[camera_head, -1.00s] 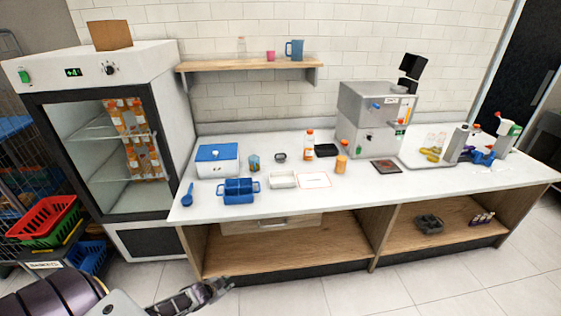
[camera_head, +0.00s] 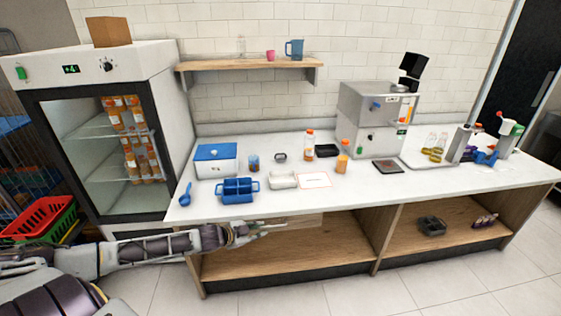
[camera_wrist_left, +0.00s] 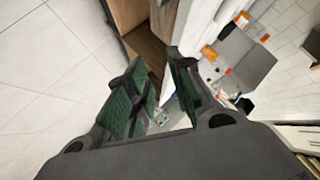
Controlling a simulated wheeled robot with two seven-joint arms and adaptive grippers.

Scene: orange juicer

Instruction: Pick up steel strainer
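No object is clearly recognisable as the steel strainer. A small dark, greyish round item (camera_head: 280,157) at the back of the white counter could be it, but it is too small to tell. My right gripper is not in view.
The white counter (camera_head: 330,205) holds a blue two-part bin (camera_head: 238,190), a blue-lidded box (camera_head: 216,160), a white tray (camera_head: 283,180), bottles and a steel juicer (camera_head: 370,118). A glass-door fridge (camera_head: 108,150) stands left. The counter's front middle is clear.

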